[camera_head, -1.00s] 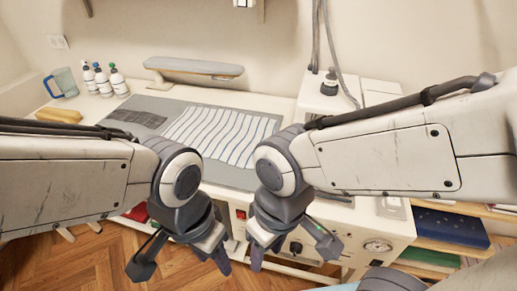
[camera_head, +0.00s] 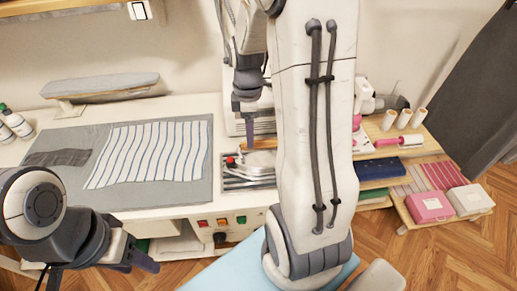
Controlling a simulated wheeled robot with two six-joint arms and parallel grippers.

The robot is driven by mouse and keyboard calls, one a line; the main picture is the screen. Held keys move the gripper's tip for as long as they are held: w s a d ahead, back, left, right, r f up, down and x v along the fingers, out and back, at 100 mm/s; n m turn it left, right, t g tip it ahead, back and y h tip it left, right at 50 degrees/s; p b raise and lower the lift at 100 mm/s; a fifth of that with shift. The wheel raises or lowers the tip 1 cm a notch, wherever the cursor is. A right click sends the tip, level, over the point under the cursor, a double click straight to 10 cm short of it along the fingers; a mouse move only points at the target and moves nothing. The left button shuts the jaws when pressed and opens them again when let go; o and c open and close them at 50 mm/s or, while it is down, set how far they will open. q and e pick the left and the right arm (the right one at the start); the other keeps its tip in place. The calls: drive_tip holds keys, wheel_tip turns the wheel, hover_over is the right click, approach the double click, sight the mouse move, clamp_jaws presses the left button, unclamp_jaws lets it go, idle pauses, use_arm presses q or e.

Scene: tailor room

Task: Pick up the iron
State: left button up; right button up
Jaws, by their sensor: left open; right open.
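The iron (camera_head: 262,165) appears to be the silver-grey thing with a brown handle on a metal rest at the right part of the white ironing table (camera_head: 190,107). My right arm hides part of it. My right gripper (camera_head: 246,103) points down just above and behind the iron, open and empty; its fingers are seen nearly edge-on, and I cannot tell whether they touch the handle. My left gripper (camera_head: 100,262) is open and empty at the lower left, in front of the table's edge.
A striped cloth (camera_head: 150,153) lies on the grey mat (camera_head: 200,195). A small sleeve board (camera_head: 100,84) stands behind it, and bottles (camera_head: 14,122) stand at the left. Shelves at the right hold thread spools (camera_head: 404,118), a blue box (camera_head: 380,169) and a pink box (camera_head: 429,206).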

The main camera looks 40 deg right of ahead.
sight(262, 141)
drive_tip(key=d, duration=0.3)
drive_tip(key=shift+s+d+f, duration=0.2)
drive_tip(key=shift+s+d, duration=0.05)
drive_tip(key=shift+n, duration=0.3)
wheel_tip(262, 141, down, 5)
drive_tip(key=shift+s+d+r+p, duration=0.1)
drive_tip(key=shift+d+r+p, duration=0.05)
drive_tip(key=shift+p, duration=0.3)
drive_tip(key=f, duration=0.2)
drive_tip(key=f+p, duration=0.1)
drive_tip(key=f, duration=0.2)
drive_tip(key=shift+s+d, duration=0.15)
drive_tip(key=shift+d, duration=0.05)
drive_tip(key=shift+f, duration=0.3)
drive_tip(key=shift+f, duration=0.2)
drive_tip(key=shift+c, duration=0.3)
clamp_jaws()
drive_tip(key=shift+r, duration=0.1)
idle(0.4)
